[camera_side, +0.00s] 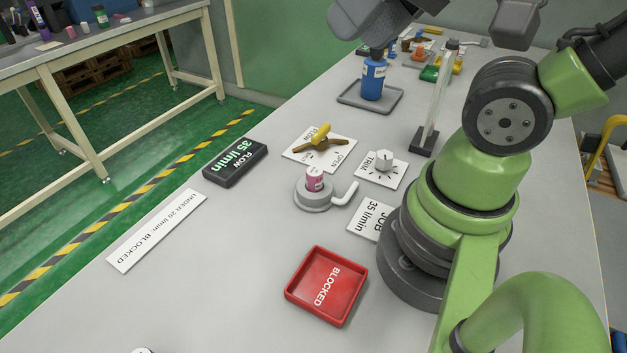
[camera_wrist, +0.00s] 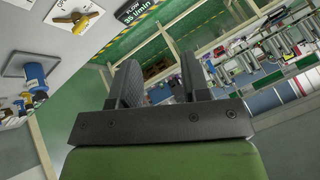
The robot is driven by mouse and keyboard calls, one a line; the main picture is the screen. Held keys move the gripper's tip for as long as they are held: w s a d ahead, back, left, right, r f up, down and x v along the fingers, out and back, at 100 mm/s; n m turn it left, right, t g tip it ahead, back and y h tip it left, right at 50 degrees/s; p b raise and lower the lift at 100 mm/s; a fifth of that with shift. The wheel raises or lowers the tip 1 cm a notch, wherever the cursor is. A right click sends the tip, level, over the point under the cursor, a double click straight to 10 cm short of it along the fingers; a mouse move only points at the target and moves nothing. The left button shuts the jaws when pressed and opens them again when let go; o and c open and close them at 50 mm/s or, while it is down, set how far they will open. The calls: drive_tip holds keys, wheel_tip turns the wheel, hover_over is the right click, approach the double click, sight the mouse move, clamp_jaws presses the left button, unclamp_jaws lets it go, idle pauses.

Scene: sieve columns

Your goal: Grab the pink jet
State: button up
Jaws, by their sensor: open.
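The pink jet (camera_side: 315,180) is a short pink cylinder with a small label. It stands upright in a round grey holder (camera_side: 313,202) with a side spout, near the middle of the bench. My gripper (camera_wrist: 158,72) shows in the wrist view with its two dark fingers apart and nothing between them. It faces away from the bench, toward the green floor and far shelves. The pink jet is not visible in the wrist view. In the side view my fingers cannot be made out.
A red BLOCKED tray (camera_side: 325,287) lies in front of the holder. A flow display (camera_side: 235,162) reads 35 l/min. Behind are a yellow-brown valve handle (camera_side: 318,142), a TRIM knob (camera_side: 384,159), a blue bottle (camera_side: 373,78) on a grey tray and a clear upright column (camera_side: 434,105).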

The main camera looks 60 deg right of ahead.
drive_tip(key=shift+o, duration=0.2)
drive_tip(key=shift+o, duration=1.4)
drive_tip(key=n+g+h, duration=0.1)
drive_tip(key=g+h, duration=0.1)
drive_tip(key=g, duration=0.5)
hover_over(314, 170)
wheel_tip(314, 170, down, 21)
drive_tip(key=shift+s+f, duration=0.1)
drive_tip(key=shift+f, duration=3.2)
